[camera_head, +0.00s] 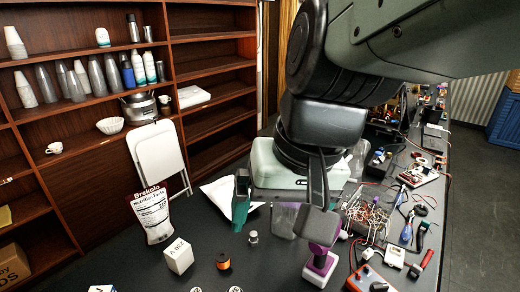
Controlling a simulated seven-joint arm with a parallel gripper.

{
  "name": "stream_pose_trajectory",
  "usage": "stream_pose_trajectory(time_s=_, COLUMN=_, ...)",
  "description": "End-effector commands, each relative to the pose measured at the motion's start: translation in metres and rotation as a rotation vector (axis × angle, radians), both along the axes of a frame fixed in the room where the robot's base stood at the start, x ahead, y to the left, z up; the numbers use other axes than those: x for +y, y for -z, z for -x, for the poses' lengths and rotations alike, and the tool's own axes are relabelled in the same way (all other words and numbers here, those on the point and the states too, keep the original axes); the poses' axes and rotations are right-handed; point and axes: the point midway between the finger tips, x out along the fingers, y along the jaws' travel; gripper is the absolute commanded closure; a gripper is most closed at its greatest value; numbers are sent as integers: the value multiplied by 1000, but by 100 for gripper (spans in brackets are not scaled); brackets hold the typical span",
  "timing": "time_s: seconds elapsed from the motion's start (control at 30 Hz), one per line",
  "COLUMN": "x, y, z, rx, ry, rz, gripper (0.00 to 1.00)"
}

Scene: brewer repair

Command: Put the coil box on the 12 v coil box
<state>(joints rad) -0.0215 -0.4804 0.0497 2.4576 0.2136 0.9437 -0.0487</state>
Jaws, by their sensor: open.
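A white box (179,257) with dark lettering that looks like "A coil" stands upright on the black table, left of my gripper. A 12 v coil box cannot be made out for sure. A white item with blue marks (102,289) is cut off by the bottom edge, and its label is unreadable. My gripper (280,217) hangs over the table, to the right of the white box and apart from it. Its jaws are spread, with nothing seen held between them. My arm hides part of the table behind.
A white Brakolo pouch (153,214) stands behind the white box. A black and orange spool (223,261) and a small glass jar (253,237) stand nearby. A purple and white device (320,268) sits below my right finger. Tangled wires (367,215) and tools crowd the right.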

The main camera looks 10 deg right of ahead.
Motion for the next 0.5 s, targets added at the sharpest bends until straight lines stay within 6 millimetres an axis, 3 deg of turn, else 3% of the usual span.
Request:
stream_pose_trajectory(time_s=0.03, x=-11, y=-13, z=5, rx=-80, ry=1, rz=39, gripper=5)
stream_pose_trajectory(time_s=0.2, x=-38, y=-36, z=15, rx=-234, ry=8, rz=135, gripper=5)
stream_pose_trajectory(time_s=0.5, x=-47, y=-43, z=19, rx=-277, ry=13, rz=165, gripper=5)
